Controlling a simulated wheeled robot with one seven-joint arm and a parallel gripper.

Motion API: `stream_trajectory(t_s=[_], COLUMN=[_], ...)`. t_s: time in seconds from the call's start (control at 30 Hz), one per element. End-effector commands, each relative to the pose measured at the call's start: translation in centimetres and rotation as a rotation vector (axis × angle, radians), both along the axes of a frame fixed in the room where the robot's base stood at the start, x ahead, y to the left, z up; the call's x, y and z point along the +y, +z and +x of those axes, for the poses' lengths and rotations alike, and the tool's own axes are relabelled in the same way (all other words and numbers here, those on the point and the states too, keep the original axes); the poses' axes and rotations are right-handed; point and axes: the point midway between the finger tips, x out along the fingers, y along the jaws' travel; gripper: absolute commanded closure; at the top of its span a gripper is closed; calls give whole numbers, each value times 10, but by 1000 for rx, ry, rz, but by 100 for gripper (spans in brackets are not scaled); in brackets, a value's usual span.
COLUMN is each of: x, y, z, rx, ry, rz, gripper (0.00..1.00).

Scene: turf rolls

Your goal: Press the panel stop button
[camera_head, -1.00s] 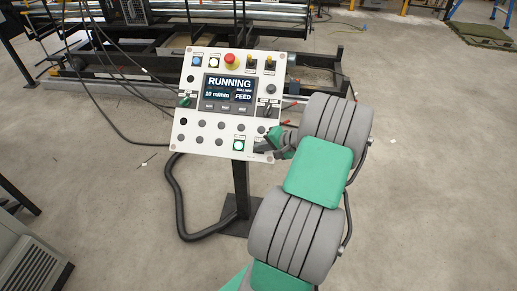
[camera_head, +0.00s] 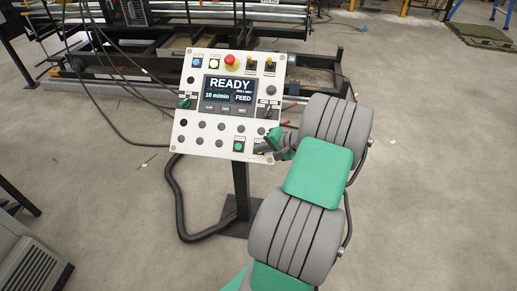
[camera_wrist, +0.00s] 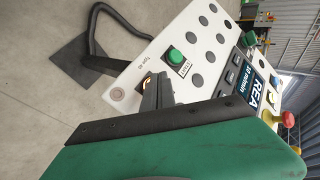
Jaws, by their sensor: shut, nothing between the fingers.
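The white control panel (camera_head: 215,151) stands on a post, its screen (camera_head: 229,88) reading READY, 10 m/min and FEED. A green button (camera_head: 238,147), labelled START in the wrist view (camera_wrist: 175,56), sits in the bottom row and is unlit. My gripper (camera_head: 264,146) is shut and empty, its tips at the panel's lower right corner, beside the green button. In the wrist view the fingertips (camera_wrist: 154,88) cover most of the panel spot beside START; only a small edge of something there shows. I cannot make out the stop button itself or whether the tips touch it.
A red mushroom button (camera_head: 232,62) is at the panel's top, with blue and white buttons and black switches nearby. A thick black cable (camera_head: 176,205) loops to the floor by the post. Machine rails stand behind. The floor to the right is clear.

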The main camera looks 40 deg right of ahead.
Motion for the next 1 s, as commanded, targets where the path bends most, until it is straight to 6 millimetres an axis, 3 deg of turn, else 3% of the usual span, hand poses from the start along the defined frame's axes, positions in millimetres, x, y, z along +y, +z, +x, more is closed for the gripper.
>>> stream_trajectory(t_s=[0.47, 1.0], x=[5, 30], y=[9, 47], z=[-4, -23], rx=[0, 0], ry=[0, 0], rz=[0, 1], gripper=[100, 100])
